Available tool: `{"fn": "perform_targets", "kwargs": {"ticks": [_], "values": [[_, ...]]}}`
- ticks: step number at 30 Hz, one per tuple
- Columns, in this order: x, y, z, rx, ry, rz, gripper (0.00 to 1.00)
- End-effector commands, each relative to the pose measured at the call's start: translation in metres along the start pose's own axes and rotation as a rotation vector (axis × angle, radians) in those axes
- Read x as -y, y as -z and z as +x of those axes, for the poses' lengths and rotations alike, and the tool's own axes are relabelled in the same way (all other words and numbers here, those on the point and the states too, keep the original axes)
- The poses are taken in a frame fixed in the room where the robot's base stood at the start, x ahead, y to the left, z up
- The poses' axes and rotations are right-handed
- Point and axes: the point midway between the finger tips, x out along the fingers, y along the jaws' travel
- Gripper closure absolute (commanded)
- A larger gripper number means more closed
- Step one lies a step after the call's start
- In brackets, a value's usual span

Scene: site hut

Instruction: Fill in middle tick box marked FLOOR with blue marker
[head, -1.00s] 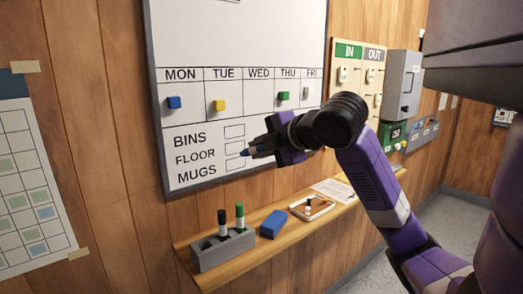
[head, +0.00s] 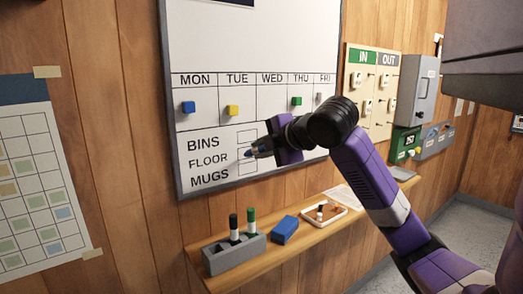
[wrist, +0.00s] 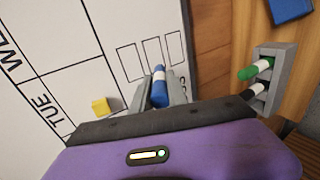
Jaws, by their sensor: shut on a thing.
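The whiteboard (head: 225,110) carries three tick boxes beside the words BINS, FLOOR and MUGS. My gripper (head: 266,147) is shut on the blue marker (head: 251,152), whose blue end points at the board by the FLOOR row. In the wrist view the blue marker (wrist: 159,85) sits between the fingers of my gripper (wrist: 163,95). Its end overlaps the lower part of the middle box (wrist: 150,57). I cannot tell whether it touches the board. I see no blue fill in the visible parts of the boxes.
A wooden shelf (head: 308,233) below the board holds a grey marker holder (head: 235,258) with black and green markers, a blue block (head: 285,229) and a tray (head: 340,213). Coloured magnets, such as the yellow one (head: 232,110), sit on the board.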

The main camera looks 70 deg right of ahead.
Motion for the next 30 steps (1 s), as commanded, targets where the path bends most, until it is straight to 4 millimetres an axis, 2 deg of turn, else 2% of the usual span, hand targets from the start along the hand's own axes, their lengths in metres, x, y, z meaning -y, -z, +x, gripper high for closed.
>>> {"fn": "perform_targets", "kwargs": {"ticks": [30], "values": [[-0.0047,0.0000,0.0092,-0.001,-0.001,0.001,1.00]]}}
